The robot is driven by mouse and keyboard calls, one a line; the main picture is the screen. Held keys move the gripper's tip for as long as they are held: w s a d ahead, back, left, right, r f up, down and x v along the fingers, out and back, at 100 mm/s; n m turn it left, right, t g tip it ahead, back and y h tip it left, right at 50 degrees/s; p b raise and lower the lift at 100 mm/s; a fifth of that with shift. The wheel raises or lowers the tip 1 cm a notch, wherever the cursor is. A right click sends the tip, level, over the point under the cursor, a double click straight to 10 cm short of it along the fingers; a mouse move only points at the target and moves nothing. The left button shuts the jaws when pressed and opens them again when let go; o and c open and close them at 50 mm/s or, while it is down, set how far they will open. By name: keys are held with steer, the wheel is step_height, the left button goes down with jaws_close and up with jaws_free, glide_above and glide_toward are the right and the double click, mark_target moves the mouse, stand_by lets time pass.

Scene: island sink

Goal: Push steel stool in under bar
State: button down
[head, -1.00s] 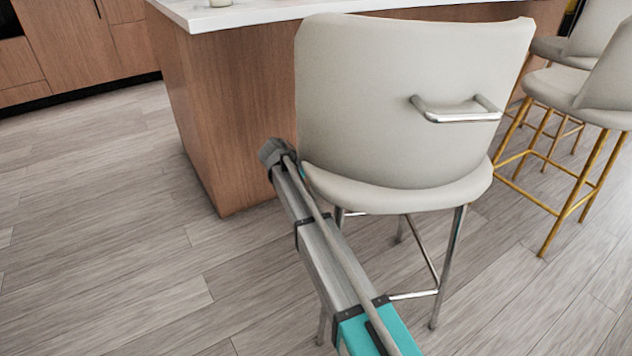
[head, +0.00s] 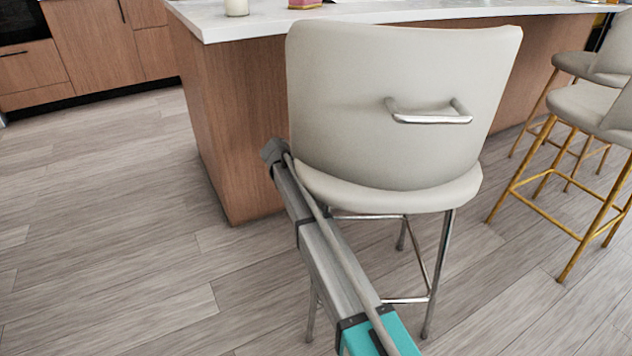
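The steel stool (head: 400,120) has a cream back and seat, chrome legs and a chrome bar handle (head: 430,118) on its back. It stands upright in front of the bar (head: 232,130), a wood-panelled island with a white top. Its back faces me. How far its front reaches under the top is hidden by the back. My arm runs up from the bottom along the stool's left side. Its far end shows by the left edge of the seat, and contact cannot be told. My gripper is not visible; the stool may hide it.
Cream stools with gold legs (head: 598,108) stand to the right along the bar, with a strip of floor between. A candle (head: 236,7) and a pink item (head: 305,3) are on the top. Wood cabinets (head: 95,45) are at the back left. The left floor is clear.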

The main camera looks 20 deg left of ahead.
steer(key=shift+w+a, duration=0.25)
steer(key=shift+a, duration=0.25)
